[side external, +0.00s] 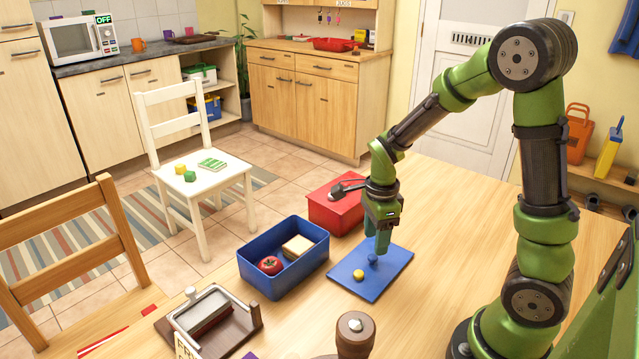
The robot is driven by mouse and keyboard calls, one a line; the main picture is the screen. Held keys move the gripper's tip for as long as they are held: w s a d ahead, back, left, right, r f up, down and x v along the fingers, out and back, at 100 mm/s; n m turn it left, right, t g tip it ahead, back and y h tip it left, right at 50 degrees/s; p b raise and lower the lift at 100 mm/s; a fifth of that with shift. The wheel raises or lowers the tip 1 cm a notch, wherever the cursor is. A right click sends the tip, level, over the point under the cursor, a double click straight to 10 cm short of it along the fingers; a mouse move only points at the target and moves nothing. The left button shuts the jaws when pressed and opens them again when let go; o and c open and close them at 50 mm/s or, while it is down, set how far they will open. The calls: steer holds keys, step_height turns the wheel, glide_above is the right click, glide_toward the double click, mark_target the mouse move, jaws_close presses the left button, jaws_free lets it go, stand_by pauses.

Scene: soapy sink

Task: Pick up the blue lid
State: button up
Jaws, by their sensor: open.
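The blue lid (385,282) is a flat square plate lying on the wooden table, right of an open blue box. A small blue knob (373,260) stands near its middle, and a round yellow thing (360,276) sits on its near-left part. My gripper (379,250) points down over the lid, with its fingertips just above or beside the blue knob. It is open. I cannot tell from this angle whether the fingers straddle the knob or touch it.
The open blue box (277,283) holds a tomato (270,265) and a bread-like block (298,246). A red box (327,213) stands behind, close to my gripper. A wooden stand (207,318) and a brown knobbed object (355,334) are at the front. The table right of the lid is clear.

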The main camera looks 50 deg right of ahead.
mark_target(373, 257)
step_height(373, 257, down, 5)
steer(key=shift+w+f, duration=0.1)
steer(key=shift+c, duration=0.5)
jaws_close()
